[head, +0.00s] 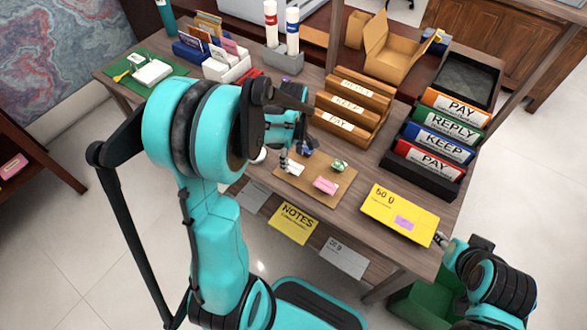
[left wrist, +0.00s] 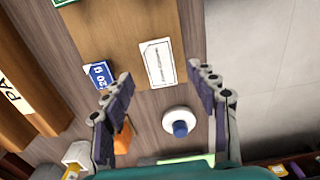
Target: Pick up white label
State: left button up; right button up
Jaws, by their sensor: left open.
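The white label (left wrist: 158,63) lies flat on the brown board (left wrist: 140,20) in the left wrist view, with small print on it. In the head view the white label (head: 294,168) shows near the board's left edge, close to my left gripper (head: 290,152). In the left wrist view my left gripper (left wrist: 160,73) is open, with one finger on each side of the label's lower end and nothing held. The blue label (left wrist: 98,75) lies beside the left finger. My right gripper (head: 441,240) is by the desk's right front corner; its jaws are too small to read.
A pink label (head: 326,186) and a green label (head: 339,166) lie on the board. A white disc with a blue knob (left wrist: 180,123) stands near the fingers. Wooden letter racks (head: 345,113), a binder rack (head: 418,178) and a yellow envelope (head: 398,214) stand or lie to the right.

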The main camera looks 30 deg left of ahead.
aim_at(292, 166)
pick_arm(q)
jog(key=shift+f+b, duration=0.4)
jog(key=shift+f, duration=1.1)
jog(key=shift+f, duration=0.25)
jog(key=c, duration=0.8)
